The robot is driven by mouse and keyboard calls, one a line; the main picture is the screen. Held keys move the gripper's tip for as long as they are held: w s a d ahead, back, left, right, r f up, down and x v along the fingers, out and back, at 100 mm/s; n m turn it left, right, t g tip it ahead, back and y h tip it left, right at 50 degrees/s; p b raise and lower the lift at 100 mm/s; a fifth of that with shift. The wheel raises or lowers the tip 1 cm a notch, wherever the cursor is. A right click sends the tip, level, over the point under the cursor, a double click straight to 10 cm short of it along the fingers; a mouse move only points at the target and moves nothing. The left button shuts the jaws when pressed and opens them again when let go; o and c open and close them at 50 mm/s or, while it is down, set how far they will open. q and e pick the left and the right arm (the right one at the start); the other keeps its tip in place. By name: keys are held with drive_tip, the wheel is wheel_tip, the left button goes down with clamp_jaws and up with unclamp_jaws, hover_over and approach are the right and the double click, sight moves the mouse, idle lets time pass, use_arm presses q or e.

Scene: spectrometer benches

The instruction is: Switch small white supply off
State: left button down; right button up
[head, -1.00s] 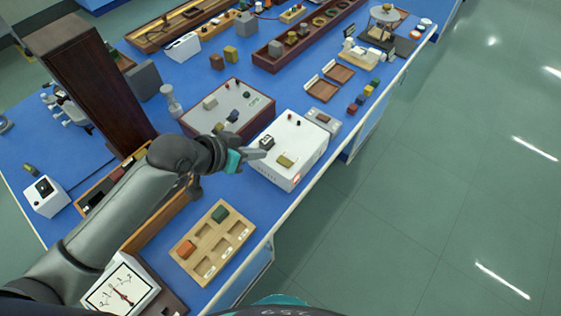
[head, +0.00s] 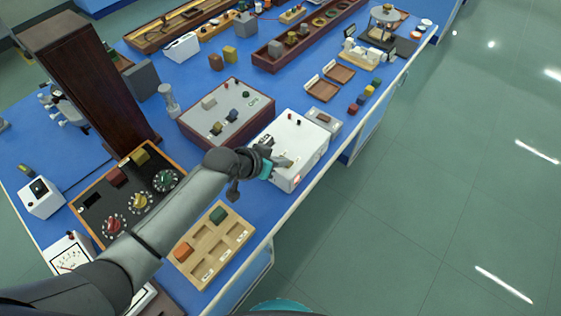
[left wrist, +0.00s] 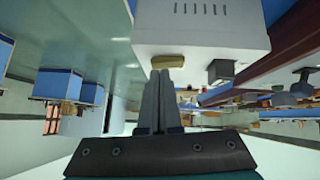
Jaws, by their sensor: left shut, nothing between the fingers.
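The small white supply (head: 304,138) is a white box near the bench's right edge. A small red glow (head: 297,180) shows low on its near face. My left gripper (head: 284,161) is shut and empty, its fingers over the supply's near part, where they cover most of the yellowish block on its top. In the left wrist view the shut fingertips (left wrist: 163,76) are right by that yellowish block (left wrist: 168,61), seen upside down on the white box. I cannot tell whether they touch. A dark knob (left wrist: 221,72) stands beside it. My right gripper is not in view.
A dark red-sided grey panel box (head: 226,110) stands left of the supply. A wooden tray (head: 238,232) with coloured blocks lies nearer. A black panel with coloured dials (head: 139,203) lies to the left. A small grey box (head: 322,119) sits behind the supply.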

use_arm(q)
drive_tip(key=shift+f, duration=0.2)
drive_tip(key=shift+s+d+f, duration=0.15)
drive_tip(key=shift+s+f, duration=0.05)
drive_tip(key=shift+f, duration=0.1)
drive_tip(key=shift+w, duration=0.1)
idle(0.3)
drive_tip(key=shift+w+a, duration=0.45)
drive_tip(key=shift+a, duration=0.3)
drive_tip(key=shift+d+r, duration=0.1)
drive_tip(key=shift+r, duration=0.1)
